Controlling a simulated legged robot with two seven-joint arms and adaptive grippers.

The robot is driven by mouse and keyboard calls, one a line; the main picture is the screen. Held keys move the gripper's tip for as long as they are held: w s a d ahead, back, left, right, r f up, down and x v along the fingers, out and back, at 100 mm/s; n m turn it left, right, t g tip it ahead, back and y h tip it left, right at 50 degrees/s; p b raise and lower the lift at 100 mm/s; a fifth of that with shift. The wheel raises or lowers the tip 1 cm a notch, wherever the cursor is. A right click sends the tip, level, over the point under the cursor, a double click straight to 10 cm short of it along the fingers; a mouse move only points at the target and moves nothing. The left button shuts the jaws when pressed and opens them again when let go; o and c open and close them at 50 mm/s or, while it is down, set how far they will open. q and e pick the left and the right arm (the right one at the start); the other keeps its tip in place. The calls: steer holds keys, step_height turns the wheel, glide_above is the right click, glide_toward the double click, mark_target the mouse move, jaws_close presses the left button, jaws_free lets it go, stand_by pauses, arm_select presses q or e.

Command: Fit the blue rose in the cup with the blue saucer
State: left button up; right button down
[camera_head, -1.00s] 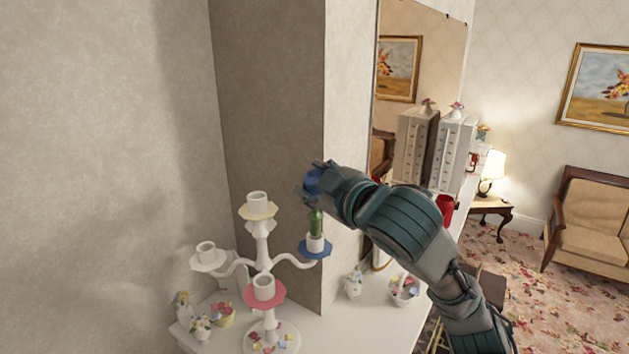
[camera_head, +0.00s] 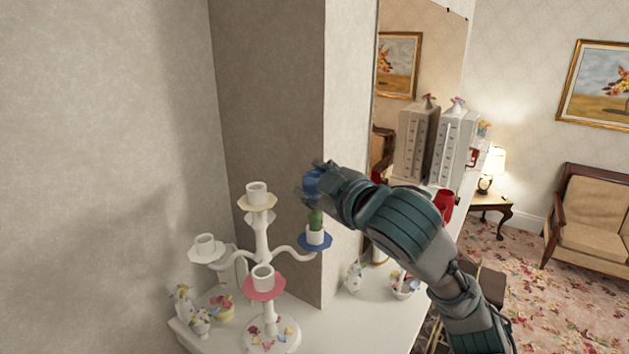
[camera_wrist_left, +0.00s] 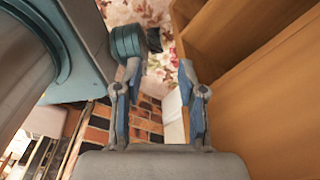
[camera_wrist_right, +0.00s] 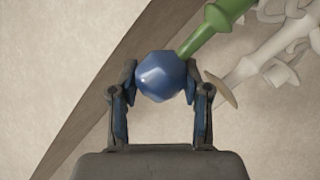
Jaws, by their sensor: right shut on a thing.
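The blue rose has a blue head (camera_head: 313,182) and a green stem (camera_head: 316,219). My right gripper (camera_head: 316,178) is shut on the blue head, which also shows between its fingers in the right wrist view (camera_wrist_right: 161,78). The rose is about upright above the cup with the blue saucer. That white cup (camera_head: 316,237) stands on the blue saucer (camera_head: 315,245) at the candelabra's right arm. The lower end of the stem meets the cup's rim and seems to be inside it. My left gripper (camera_wrist_left: 158,105) is open and empty in the left wrist view, away from the candelabra.
The white candelabra (camera_head: 262,240) has other cups on a yellow saucer (camera_head: 257,202), a white saucer (camera_head: 206,251) and a pink saucer (camera_head: 265,289). Small flower ornaments stand on the white mantel (camera_head: 330,325). A wall corner is close behind.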

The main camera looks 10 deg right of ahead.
steer(key=shift+f+b, duration=0.3)
steer(key=shift+f, duration=0.15)
steer(key=shift+c, duration=2.3)
jaws_free()
steer(key=v, duration=1.2)
steer(key=shift+f, duration=0.1)
